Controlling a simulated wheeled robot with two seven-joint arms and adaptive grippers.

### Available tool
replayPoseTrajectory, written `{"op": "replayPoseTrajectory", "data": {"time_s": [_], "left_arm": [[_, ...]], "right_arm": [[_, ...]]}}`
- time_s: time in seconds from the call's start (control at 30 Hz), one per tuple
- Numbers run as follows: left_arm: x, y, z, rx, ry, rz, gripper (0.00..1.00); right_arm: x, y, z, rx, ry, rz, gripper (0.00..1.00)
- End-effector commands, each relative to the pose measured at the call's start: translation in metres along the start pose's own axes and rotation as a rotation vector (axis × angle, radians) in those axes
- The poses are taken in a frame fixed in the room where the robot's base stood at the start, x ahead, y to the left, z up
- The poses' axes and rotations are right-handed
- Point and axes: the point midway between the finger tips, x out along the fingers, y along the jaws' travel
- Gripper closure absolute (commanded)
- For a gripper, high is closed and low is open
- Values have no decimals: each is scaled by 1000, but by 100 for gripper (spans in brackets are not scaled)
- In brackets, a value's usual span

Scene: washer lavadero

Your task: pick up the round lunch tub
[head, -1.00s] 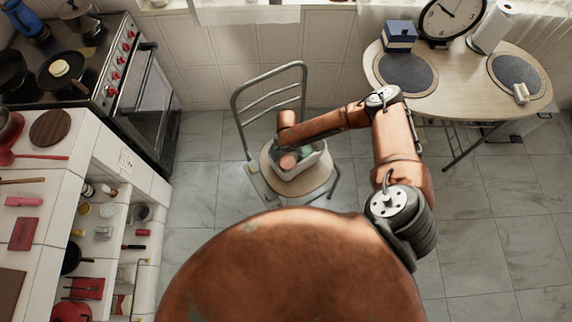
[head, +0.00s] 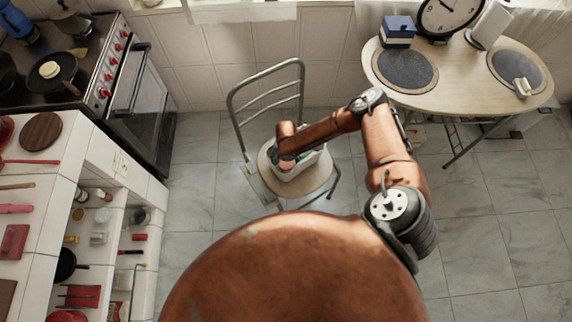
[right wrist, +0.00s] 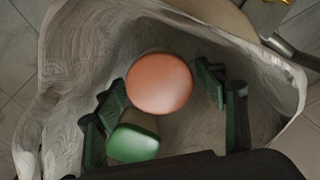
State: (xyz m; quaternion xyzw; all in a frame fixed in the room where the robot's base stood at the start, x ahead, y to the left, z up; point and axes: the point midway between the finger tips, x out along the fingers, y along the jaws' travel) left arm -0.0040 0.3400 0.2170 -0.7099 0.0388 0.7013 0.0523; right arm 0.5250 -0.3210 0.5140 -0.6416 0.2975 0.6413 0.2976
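The round lunch tub (right wrist: 159,84) shows in the right wrist view as a smooth salmon-orange disc inside a pale grey, wood-grained bin (right wrist: 60,60). My right gripper (right wrist: 163,90) is open, with its dark green fingers on either side of the tub. The left finger is very close to the tub's edge; whether it touches is unclear. A gap shows on the right side. In the head view the bin (head: 312,165) sits on a chair seat, and my right forearm reaches down into it, hiding the fingers and most of the tub. My left gripper is not in view.
A green-lidded container (right wrist: 132,143) lies in the bin beside the tub, near the left finger. The chair (head: 266,88) has a tall metal back behind the bin. A wooden table (head: 450,85) stands at right, a stove (head: 100,75) at left. Open floor surrounds the chair.

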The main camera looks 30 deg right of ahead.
Motion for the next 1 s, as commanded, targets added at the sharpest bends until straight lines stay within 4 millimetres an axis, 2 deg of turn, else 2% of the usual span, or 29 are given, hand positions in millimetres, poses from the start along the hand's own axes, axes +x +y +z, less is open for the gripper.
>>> {"op": "replayPoseTrajectory", "data": {"time_s": [0.07,0.6,0.87,1.0], "left_arm": [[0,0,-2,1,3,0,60],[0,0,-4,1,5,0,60],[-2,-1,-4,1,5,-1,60],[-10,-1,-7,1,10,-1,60]], "right_arm": [[0,0,0,0,0,0,42],[0,0,0,0,0,0,78],[-4,0,0,0,0,-1,78],[-24,0,0,2,0,-2,78]]}}
